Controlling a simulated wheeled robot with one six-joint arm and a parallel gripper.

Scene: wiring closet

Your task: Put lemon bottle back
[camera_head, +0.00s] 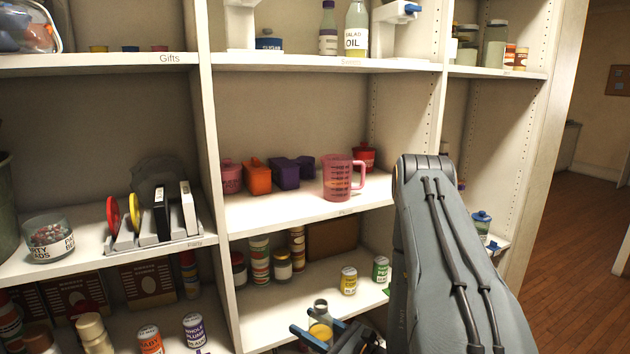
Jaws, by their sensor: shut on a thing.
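My gripper (322,334) is at the bottom middle of the head view, in front of the lower middle shelf. Its dark jaws with blue parts are shut on a small bottle (320,309) with a greyish neck and a yellow lower part, likely the lemon bottle. The bottle looks roughly upright. Its label is not readable and its lower part is hidden by the jaws and the frame edge. I cannot tell whether it touches a shelf.
The lower middle shelf (285,317) holds a yellow-labelled can (348,281), a green-labelled can (380,269) and several jars at the back left. Bare shelf lies between them. Above, a pink measuring cup (337,178) stands near the edge. My grey arm covers the right upright.

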